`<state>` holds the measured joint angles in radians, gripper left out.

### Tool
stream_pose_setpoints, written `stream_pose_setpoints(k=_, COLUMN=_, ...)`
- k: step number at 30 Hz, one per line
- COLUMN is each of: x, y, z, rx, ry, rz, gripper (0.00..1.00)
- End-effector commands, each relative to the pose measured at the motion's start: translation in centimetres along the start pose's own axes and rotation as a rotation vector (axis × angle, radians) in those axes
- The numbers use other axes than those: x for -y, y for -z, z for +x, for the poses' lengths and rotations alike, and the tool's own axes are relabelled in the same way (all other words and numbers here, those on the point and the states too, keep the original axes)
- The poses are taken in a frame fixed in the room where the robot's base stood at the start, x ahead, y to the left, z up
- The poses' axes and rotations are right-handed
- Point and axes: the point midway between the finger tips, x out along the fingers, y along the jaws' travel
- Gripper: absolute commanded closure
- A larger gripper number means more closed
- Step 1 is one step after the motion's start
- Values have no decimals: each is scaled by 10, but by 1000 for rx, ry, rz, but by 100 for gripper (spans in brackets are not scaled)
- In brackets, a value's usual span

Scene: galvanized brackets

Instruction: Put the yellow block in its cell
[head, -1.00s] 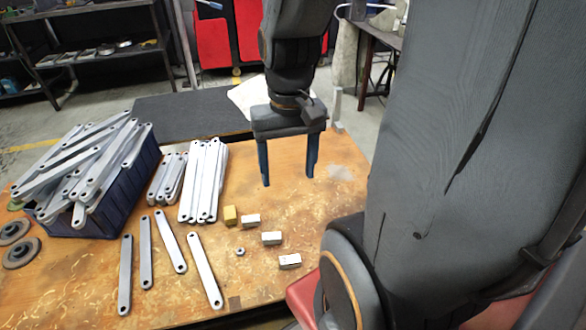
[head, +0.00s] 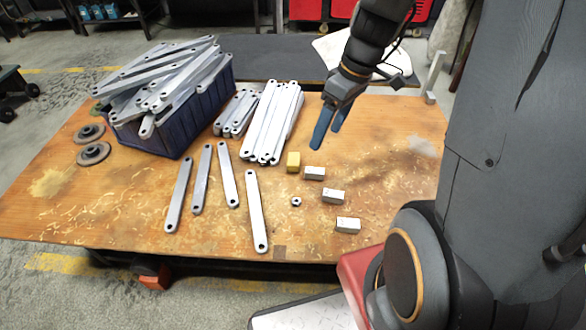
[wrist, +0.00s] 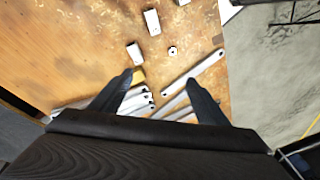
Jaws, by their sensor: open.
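The yellow block (head: 293,162) stands on the wooden table (head: 130,215), just right of a stack of metal bars. In the wrist view a part of the yellow block (wrist: 138,76) shows beside the left finger, and the rest of it is hidden. My gripper (head: 326,132) is open and empty, above the table and to the upper right of the yellow block, its blue fingers pointing down and to the left. In the wrist view my gripper (wrist: 159,78) has its fingers wide apart. I cannot make out a marked cell for the block.
Several white blocks (head: 333,196) stand right of and below the yellow block, near a small nut (head: 296,202). Loose bars (head: 228,175) lie to the left. A blue crate (head: 200,112) piled with bars and a bar stack (head: 272,122) stand behind.

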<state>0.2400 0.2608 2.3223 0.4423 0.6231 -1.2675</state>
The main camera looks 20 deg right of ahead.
Motion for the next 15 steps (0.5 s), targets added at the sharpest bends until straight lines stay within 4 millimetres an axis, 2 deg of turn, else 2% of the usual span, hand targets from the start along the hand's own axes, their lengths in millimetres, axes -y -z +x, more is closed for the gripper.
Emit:
stream_pose_setpoints(k=1, x=-11, y=8, z=22, rx=-13, ry=11, rz=-63, gripper=31)
stream_pose_setpoints(k=6, x=-39, y=33, z=71, rx=-72, ry=26, rz=-296, gripper=31)
stream_pose_setpoints(k=12, x=-64, y=54, z=113, rx=-126, ry=18, rz=-508, gripper=31)
stream_pose_setpoints(k=15, x=-71, y=60, z=124, rx=-141, ry=12, rz=-568, gripper=31)
